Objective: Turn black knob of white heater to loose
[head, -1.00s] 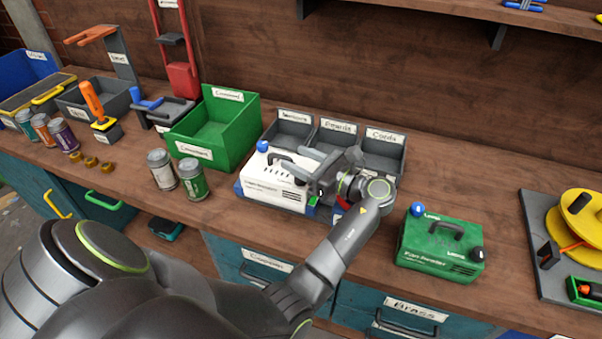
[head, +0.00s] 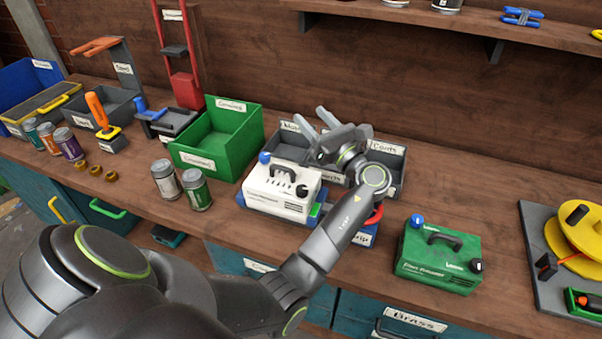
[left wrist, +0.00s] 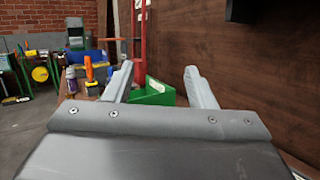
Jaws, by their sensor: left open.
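The white heater (head: 272,196) stands on the workbench in the middle of the head view. Its black knob (head: 302,190) is at the right end of its top, and a blue knob (head: 264,157) is at the left end. The black knob's turn setting is too small to read. My left gripper (head: 310,116) is open and empty, above and behind the heater, apart from the black knob. In the left wrist view its two fingers (left wrist: 158,76) are spread, with nothing between them. The heater is not seen in that view. My right gripper is not in view.
A green heater (head: 436,262) stands to the right. A green bin (head: 238,146) and two cans (head: 196,190) are to the left. Grey labelled bins (head: 392,164) sit behind, close under my gripper. A red-handled item (head: 375,216) lies beside the white heater, partly behind my arm.

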